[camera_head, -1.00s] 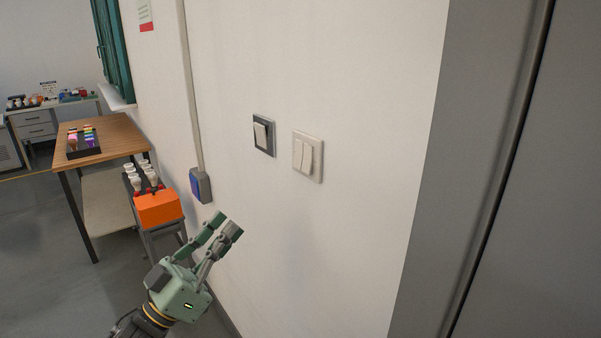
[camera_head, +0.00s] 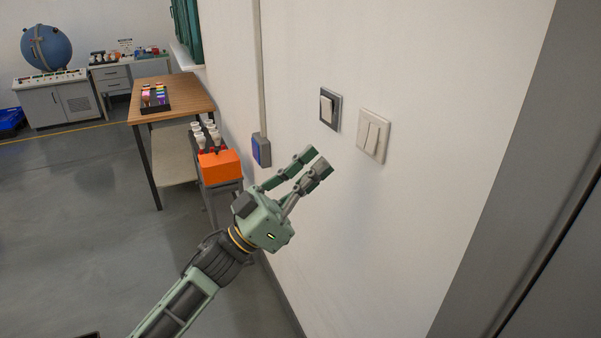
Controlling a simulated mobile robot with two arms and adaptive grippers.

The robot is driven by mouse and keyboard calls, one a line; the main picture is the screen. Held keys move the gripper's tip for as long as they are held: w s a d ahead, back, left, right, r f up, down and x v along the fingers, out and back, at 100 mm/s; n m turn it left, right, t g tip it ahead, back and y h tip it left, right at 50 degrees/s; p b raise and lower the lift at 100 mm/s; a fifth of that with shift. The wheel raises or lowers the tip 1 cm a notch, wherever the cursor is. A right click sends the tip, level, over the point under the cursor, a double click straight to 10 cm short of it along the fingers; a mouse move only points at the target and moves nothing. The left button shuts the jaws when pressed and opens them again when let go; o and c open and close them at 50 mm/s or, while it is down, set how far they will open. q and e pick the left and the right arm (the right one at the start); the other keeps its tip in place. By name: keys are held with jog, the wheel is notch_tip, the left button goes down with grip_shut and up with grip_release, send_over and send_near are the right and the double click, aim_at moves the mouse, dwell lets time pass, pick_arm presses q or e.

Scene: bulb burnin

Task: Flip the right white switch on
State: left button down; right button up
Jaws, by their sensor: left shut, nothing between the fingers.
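A white switch plate (camera_head: 374,135) with two tall rockers side by side is on the wall, right of the other switch. Its right rocker (camera_head: 381,139) is close beside the left rocker (camera_head: 371,134); I cannot tell how either is tilted. A second switch (camera_head: 328,108) has a white rocker in a dark grey frame. My left gripper (camera_head: 315,161) is shut and empty. In the picture its fingertips are below and left of the white plate, apart from it, pointing up and right. My right gripper is not in view.
A blue-grey socket box (camera_head: 261,150) with a conduit is on the wall to the left. An orange box (camera_head: 220,167) with white bulbs beside it stands on a cart below. A wooden table (camera_head: 190,98) is behind. A grey door frame (camera_head: 530,170) is at the right.

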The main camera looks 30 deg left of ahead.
aim_at(375, 129)
pick_arm(q)
jog(key=w+d+r+p, duration=0.1)
jog(key=w+d+p, duration=0.1)
jog(key=w+d, duration=0.2)
jog(key=shift+w+d+r+p, duration=0.2)
jog(key=shift+w+r+p, duration=0.15)
jog(key=shift+w, duration=0.45)
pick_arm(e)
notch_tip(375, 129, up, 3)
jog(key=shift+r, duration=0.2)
pick_arm(q)
jog(key=b, duration=0.3)
jog(key=shift+w+d+f+t+h, duration=0.2)
jog(key=shift+w+d+t+h, duration=0.1)
jog(key=shift+w+t, duration=0.1)
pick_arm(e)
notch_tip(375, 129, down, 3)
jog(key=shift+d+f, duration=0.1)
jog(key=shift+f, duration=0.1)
pick_arm(q)
jog(key=shift+s+a, duration=0.1)
